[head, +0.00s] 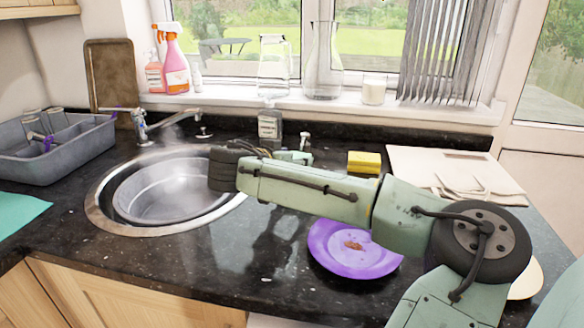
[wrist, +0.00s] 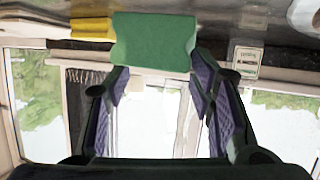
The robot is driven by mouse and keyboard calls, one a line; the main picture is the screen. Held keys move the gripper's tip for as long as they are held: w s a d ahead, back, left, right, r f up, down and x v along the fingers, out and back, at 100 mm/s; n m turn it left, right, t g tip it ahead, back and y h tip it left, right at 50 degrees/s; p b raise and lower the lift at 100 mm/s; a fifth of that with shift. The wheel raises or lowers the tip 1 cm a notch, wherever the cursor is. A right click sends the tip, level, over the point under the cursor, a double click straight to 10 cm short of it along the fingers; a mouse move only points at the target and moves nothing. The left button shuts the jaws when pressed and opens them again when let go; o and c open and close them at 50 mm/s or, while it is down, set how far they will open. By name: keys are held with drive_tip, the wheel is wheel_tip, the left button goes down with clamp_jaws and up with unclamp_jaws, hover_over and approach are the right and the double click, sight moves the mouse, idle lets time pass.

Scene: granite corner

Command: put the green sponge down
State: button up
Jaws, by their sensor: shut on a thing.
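The green sponge (wrist: 153,42) is at the tips of my gripper (wrist: 158,80) in the wrist view, held between the two purple-padded fingers. The fingers are shut on its near part, and its far part sticks out beyond them. In the head view my arm reaches left over the counter (head: 215,270) towards the sink. There the arm hides the gripper's fingers and the sponge, so I cannot tell how high the sponge is above the counter.
A yellow sponge (head: 364,162) lies on the counter at the back, near a white board (head: 455,175). A labelled bottle (head: 270,128) stands behind my arm. The sink (head: 105,215) is left, a purple plate (head: 335,262) in front. Counter between sink and plate is clear.

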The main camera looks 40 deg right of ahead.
drive_tip(key=shift+a+f+p, duration=0.15)
drive_tip(key=shift+f+p, duration=0.3)
drive_tip(key=shift+f, duration=1.2)
drive_tip(key=o, duration=1.4)
drive_tip(key=shift+c, duration=0.2)
drive_tip(key=shift+s, duration=0.1)
drive_tip(key=b+v, duration=0.3)
drive_tip(key=v, duration=0.7)
drive_tip(key=shift+s+a+r, duration=0.1)
drive_tip(key=shift+a+r, duration=0.05)
drive_tip(key=shift+a, duration=0.25)
drive_tip(key=shift+s+a+r, duration=0.25)
drive_tip(key=shift+a+r, duration=0.05)
drive_tip(key=shift+a, duration=0.15)
